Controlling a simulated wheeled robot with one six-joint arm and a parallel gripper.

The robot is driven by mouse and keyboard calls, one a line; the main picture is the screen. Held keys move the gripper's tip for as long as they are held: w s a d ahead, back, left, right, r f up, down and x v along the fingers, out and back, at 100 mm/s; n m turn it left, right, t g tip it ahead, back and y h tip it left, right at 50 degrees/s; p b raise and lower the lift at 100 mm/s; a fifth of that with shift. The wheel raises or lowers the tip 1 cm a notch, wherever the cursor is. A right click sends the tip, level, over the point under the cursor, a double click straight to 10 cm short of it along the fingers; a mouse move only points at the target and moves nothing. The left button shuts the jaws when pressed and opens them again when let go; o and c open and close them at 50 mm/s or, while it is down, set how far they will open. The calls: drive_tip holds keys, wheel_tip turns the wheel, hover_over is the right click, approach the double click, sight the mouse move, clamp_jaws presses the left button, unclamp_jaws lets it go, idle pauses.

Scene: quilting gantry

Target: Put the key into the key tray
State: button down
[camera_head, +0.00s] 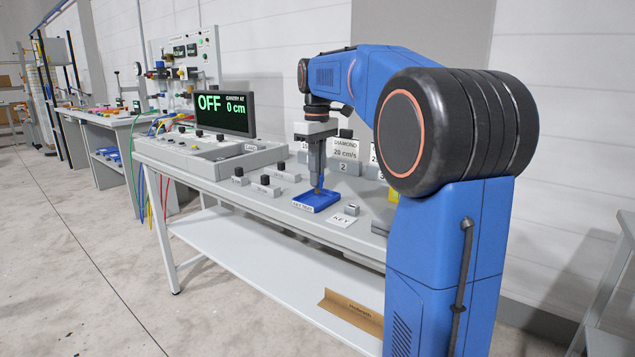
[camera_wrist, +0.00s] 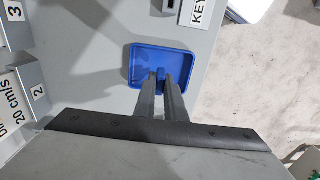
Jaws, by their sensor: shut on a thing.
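The blue key tray (camera_head: 327,205) lies on the grey bench top, with a label on its front side. The tray also shows in the wrist view (camera_wrist: 188,62). My gripper (camera_head: 317,187) points straight down over the tray, its fingertips close above or inside it. The fingers also show in the wrist view (camera_wrist: 161,78), nearly together over the tray's near part. They are shut on the key (camera_wrist: 160,72), which is mostly hidden; only a small bluish piece shows between the tips. I cannot tell whether the key touches the tray floor.
A small grey slotted block (camera_head: 351,209) and a white KEY card (camera_head: 343,220) stand right of the tray. Grey labelled blocks (camera_head: 266,187) stand to its left. Number signs (camera_head: 345,155) stand behind. A console display (camera_head: 225,113) reads OFF and 0 cm.

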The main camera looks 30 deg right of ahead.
drive_tip(key=shift+f, duration=1.1)
drive_tip(key=shift+f, duration=0.1)
drive_tip(key=c, duration=1.8)
unclamp_jaws()
wheel_tip(320, 180, up, 12)
drive_tip(key=shift+r, duration=0.1)
